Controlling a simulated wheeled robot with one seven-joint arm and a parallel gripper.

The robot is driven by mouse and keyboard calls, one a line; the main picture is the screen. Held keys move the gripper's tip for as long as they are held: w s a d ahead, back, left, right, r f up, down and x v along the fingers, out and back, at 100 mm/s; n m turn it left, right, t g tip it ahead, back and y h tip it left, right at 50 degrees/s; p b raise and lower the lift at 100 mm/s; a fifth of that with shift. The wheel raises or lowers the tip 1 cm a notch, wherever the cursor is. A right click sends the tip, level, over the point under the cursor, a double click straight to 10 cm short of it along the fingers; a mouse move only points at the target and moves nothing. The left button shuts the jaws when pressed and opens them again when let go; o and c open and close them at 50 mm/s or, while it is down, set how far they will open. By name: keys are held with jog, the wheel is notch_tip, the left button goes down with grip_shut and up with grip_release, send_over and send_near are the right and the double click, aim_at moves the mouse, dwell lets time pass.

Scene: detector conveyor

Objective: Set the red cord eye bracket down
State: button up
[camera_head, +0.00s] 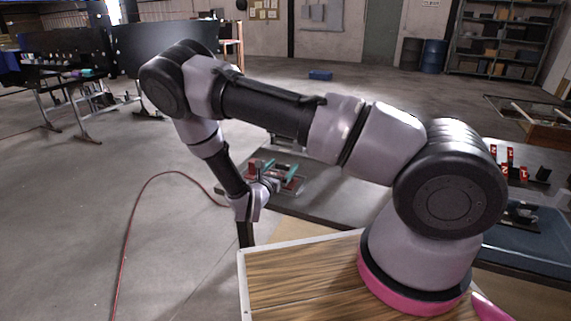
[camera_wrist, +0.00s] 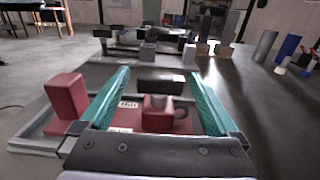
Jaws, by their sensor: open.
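My gripper (camera_wrist: 157,77) is open, with its two teal-padded fingers spread over a shallow grey-rimmed tray (camera_wrist: 38,143). Between the fingers a red piece with a dark rounded opening, apparently the red cord eye bracket (camera_wrist: 154,120), sits low on a red base. Neither finger visibly touches it. A plain red block (camera_wrist: 67,96) stands in the tray outside the left finger. In the head view my gripper (camera_head: 279,171) is low over the tray (camera_head: 291,191) on the dark bench; the arm and fingers hide most of the bracket there.
A black block (camera_wrist: 160,86) lies just beyond the bracket. Small grey and tan blocks (camera_wrist: 147,53) stand farther along the bench, with blue and grey cylinders (camera_wrist: 287,48) at the right. The dark bench surface (camera_wrist: 250,95) right of the tray is clear.

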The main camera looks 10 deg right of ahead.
jog(key=v, duration=0.8)
jog(key=shift+s+a, duration=0.1)
jog(key=shift+s, duration=0.05)
jog(key=s+d+r+m+g+y, duration=0.1)
jog(key=s+d+r+m+g, duration=0.3)
jog(key=d+r+m+g, duration=0.45)
jog(key=s+d+r+m+g, duration=0.4)
jog(key=d+r+m+g, duration=0.15)
jog(key=r+m, duration=0.55)
jog(key=s+r+m+t+y, duration=0.2)
jog(key=s+r+m+y, duration=0.2)
jog(key=r, duration=0.3)
jog(key=s+r+m+t+y, duration=0.2)
jog(key=s+r+m+y, duration=0.1)
jog(key=r, duration=0.4)
jog(key=s+a+r+m+t+y, duration=0.1)
jog(key=s+r+m+y, duration=0.3)
jog(key=r, duration=0.4)
jog(key=shift+s+m+t+y, duration=0.3)
jog(key=shift+s+m+t, duration=0.45)
jog(key=shift+m, duration=0.5)
jog(key=shift+w+a, duration=0.1)
